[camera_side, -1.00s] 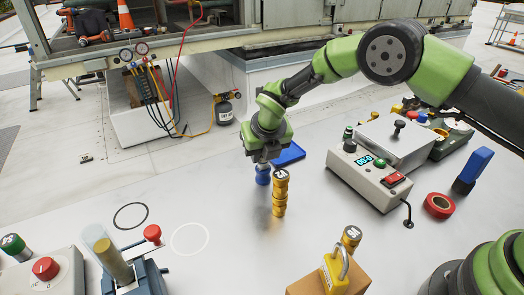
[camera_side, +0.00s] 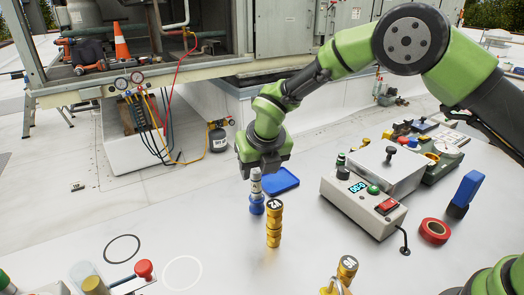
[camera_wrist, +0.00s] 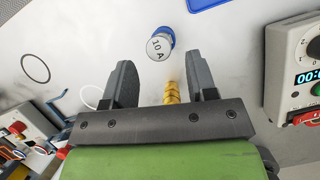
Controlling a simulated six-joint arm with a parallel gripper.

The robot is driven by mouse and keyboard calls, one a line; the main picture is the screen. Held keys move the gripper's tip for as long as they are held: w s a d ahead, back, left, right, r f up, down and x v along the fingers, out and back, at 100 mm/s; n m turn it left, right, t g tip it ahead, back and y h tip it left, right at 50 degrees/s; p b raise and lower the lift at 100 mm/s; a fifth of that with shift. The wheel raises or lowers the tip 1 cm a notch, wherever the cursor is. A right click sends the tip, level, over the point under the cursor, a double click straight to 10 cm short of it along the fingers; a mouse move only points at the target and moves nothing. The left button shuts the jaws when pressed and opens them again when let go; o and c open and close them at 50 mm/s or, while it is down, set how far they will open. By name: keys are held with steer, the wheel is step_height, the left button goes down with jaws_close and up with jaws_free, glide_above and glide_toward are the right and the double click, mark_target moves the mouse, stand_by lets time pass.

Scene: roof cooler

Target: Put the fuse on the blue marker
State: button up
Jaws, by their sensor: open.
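A brass-coloured stack (camera_side: 274,225) stands close in front of the blue stand. A blue tray (camera_side: 279,180) lies behind. A control box (camera_side: 362,202) and red tape roll (camera_side: 434,231) are at right. Black (camera_side: 122,249) and white (camera_side: 181,272) rings lie on clear table at left.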

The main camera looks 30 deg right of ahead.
steer(key=s+d+r+m+y, duration=0.1)
steer(key=s+d+r+m, duration=0.2)
steer(key=s+r+m, duration=0.45)
steer(key=s+d+r+m, duration=0.4)
steer(key=s+r+m, duration=0.1)
steer(key=r+m, duration=0.55)
steer(key=s+d+r+m+t+y, duration=0.1)
steer(key=s+d+r+m+t, duration=0.1)
steer(key=s+m, duration=1.4)
steer(key=shift+s+m+t+y, duration=0.35)
steer(key=shift+m+t+y, duration=0.05)
steer(key=shift+m, duration=1.6)
